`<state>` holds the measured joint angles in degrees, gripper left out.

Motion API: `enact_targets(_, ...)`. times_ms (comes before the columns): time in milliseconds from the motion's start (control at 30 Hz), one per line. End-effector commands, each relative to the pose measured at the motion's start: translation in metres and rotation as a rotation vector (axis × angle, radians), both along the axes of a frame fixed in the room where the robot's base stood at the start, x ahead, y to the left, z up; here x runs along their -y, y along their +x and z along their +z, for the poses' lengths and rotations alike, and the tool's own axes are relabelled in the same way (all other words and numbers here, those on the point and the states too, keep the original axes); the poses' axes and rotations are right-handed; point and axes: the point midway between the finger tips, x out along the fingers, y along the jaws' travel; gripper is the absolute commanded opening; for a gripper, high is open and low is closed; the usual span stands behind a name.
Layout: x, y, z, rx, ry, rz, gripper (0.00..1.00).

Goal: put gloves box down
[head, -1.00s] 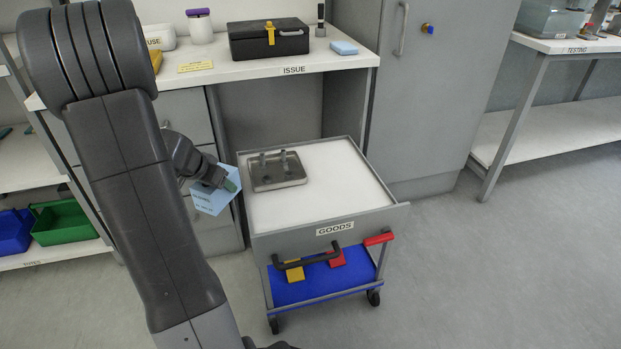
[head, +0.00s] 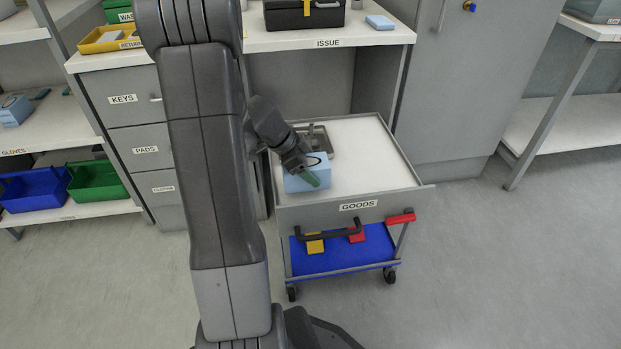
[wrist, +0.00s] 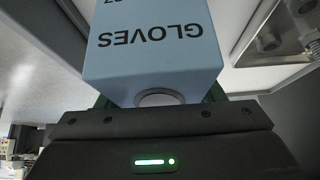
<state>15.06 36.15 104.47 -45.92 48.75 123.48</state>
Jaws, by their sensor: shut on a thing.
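The light blue gloves box (head: 308,178) is at the front left of the GOODS cart's white top (head: 368,160) in the head view. In the wrist view the box (wrist: 150,62) fills the upper middle, its GLOVES lettering upside down. My gripper (head: 312,178), with green fingertips, is shut on the box. The fingers are mostly hidden behind the box in the wrist view. I cannot tell whether the box touches the cart top or hangs just above it.
A metal tray with upright parts (head: 318,142) stands just behind the box on the cart. The cart top to the right is clear. A raised grey rim (head: 400,192) runs along the front. The ISSUE bench (head: 330,36) is behind, and a grey cabinet (head: 455,90) stands at the right.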

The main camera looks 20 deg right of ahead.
Motion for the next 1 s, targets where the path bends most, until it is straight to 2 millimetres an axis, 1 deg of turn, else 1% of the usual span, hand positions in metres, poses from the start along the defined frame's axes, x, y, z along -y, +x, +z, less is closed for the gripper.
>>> enact_targets(33,0.000,0.000,-0.009,-0.003,0.001,0.001,0.37)
enact_targets(100,0.000,-0.001,-0.020,-0.003,0.000,0.001,0.37)
enact_targets(200,0.000,0.000,-0.031,-0.002,0.000,0.001,0.37)
enact_targets(433,0.000,0.000,-0.031,0.000,0.000,0.001,0.37)
enact_targets(600,0.000,0.000,-0.034,0.000,0.000,0.001,0.37)
enact_targets(633,0.000,0.000,-0.034,0.000,0.000,0.001,0.64)
enact_targets(733,0.000,0.000,-0.033,-0.001,0.000,0.001,0.83)
enact_targets(1000,0.000,0.000,-0.033,-0.001,0.000,0.002,0.83)
